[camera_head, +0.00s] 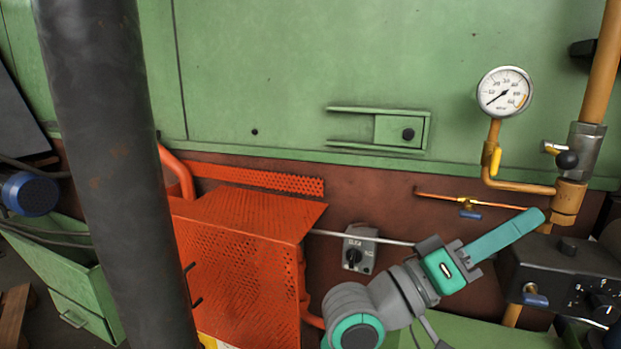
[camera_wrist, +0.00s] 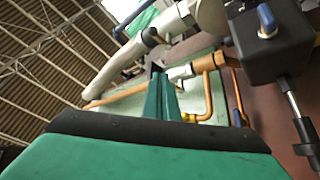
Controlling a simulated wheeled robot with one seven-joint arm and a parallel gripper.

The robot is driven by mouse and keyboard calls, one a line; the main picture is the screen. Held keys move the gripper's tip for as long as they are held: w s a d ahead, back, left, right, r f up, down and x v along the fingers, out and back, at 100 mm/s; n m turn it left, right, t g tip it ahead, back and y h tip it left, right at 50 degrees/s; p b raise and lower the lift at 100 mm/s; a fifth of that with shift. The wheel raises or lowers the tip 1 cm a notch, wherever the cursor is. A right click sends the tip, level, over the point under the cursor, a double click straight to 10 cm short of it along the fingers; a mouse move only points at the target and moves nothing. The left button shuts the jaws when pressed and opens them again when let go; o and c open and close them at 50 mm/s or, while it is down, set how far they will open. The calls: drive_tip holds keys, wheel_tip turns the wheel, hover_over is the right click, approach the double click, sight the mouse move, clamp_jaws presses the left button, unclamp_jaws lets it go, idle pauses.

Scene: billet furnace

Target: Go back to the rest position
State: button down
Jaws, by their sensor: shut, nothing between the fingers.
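My gripper (camera_head: 540,215) is at the lower right of the head view, in front of the furnace's lower wall. Its teal fingers are shut together with nothing between them and point up to the right. In the wrist view the shut fingers (camera_wrist: 162,98) point away from the camera towards pipes. The fingertips are just left of the vertical copper pipe and above the black control box (camera_head: 560,272) in the head view. I cannot tell whether they touch anything. The control box also shows in the wrist view (camera_wrist: 268,45).
A pressure gauge (camera_head: 505,92) and yellow-handled valve (camera_head: 495,160) are above my gripper. A blue-handled valve (camera_head: 470,212) is left of the fingertips. A switch box (camera_head: 360,250) and orange perforated guard (camera_head: 240,262) are further left. A dark column (camera_head: 115,150) blocks the left side.

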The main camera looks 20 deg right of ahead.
drive_tip(key=w+a+f+n+t+y, duration=0.2)
drive_tip(key=w+a+f+n+t, duration=0.3)
drive_tip(key=f, duration=0.4)
drive_tip(key=w+a+f+n+t+y, duration=0.3)
drive_tip(key=w+f+n+t, duration=0.1)
drive_tip(key=f+t, duration=0.35)
drive_tip(key=w+a+f+n+t+y, duration=0.25)
drive_tip(key=w+f+n+t, duration=0.2)
drive_tip(key=f, duration=0.45)
drive_tip(key=s+a+f+n+t+y, duration=0.25)
drive_tip(key=a+f+y, duration=0.35)
drive_tip(key=a+f, duration=0.45)
drive_tip(key=s+a+f+m+y, duration=0.1)
drive_tip(key=s+a+f+y, duration=0.2)
drive_tip(key=s+a+f, duration=0.4)
drive_tip(key=s+a+f+m+y, duration=0.1)
drive_tip(key=s+a+f+y, duration=0.4)
drive_tip(key=f, duration=0.4)
drive_tip(key=s+a+f+m+g+y, duration=0.1)
drive_tip(key=s+a+m, duration=0.1)
drive_tip(key=s, duration=0.7)
drive_tip(key=s+a+f+m, duration=0.1)
drive_tip(key=s+a+m, duration=0.1)
drive_tip(key=s, duration=0.7)
drive_tip(key=shift+a+g+y, duration=0.25)
drive_tip(key=shift+g+y, duration=0.1)
drive_tip(key=shift+d+m, duration=0.1)
drive_tip(key=shift+m, duration=0.2)
